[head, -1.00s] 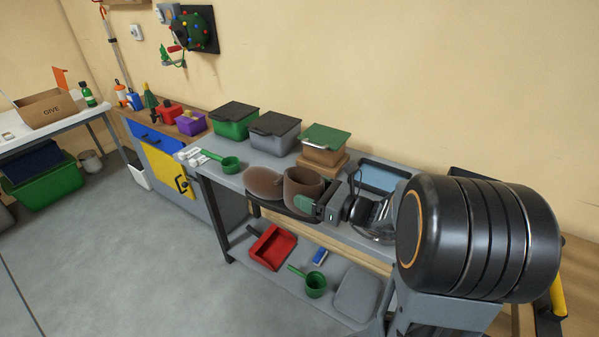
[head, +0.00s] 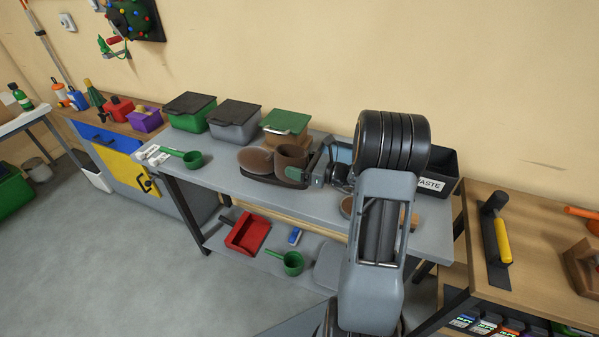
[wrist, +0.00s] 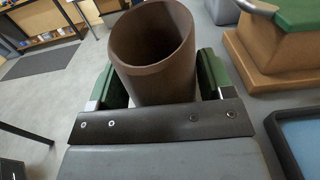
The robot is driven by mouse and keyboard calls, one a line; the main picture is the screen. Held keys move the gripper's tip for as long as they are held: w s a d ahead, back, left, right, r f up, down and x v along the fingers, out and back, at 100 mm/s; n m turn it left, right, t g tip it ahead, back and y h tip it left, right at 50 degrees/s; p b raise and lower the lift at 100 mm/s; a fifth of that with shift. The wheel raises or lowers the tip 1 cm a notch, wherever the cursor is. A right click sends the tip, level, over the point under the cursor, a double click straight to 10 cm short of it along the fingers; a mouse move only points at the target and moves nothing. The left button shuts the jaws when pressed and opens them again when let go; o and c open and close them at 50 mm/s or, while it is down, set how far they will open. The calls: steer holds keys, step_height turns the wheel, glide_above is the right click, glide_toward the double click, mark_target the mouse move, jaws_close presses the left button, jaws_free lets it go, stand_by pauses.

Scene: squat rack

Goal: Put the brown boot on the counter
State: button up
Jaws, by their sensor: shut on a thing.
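The brown boot (head: 290,160) is upright, its toe pointing left and its dark sole down, over the grey bench. My gripper (head: 297,173) is shut on the boot's shaft. In the wrist view the boot's open top (wrist: 152,40) stands between the green finger pads of my gripper (wrist: 160,78). I cannot tell whether the sole touches the bench top. The grey bench (head: 222,178) has a clear strip left of the boot. A wooden-topped counter (head: 88,122) with blue and yellow fronts stands further left.
Lidded bins, green (head: 191,112) and grey (head: 235,120), and a brown box with a green lid (head: 286,127) line the bench's back. A green scoop (head: 190,159) lies left. A black waste bin (head: 437,172) stands right. A red tray (head: 247,233) is on the lower shelf.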

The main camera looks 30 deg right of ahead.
steer(key=shift+w+d+f, duration=0.35)
steer(key=shift+d+f, duration=0.05)
steer(key=shift+f, duration=0.2)
steer(key=shift+d+f, duration=0.1)
steer(key=shift+f, duration=1.5)
steer(key=o, duration=1.2)
steer(key=shift+f, duration=0.15)
steer(key=shift+d, duration=0.1)
steer(key=v, duration=0.7)
steer(key=shift+s+b, duration=0.15)
steer(key=shift+b, duration=0.25)
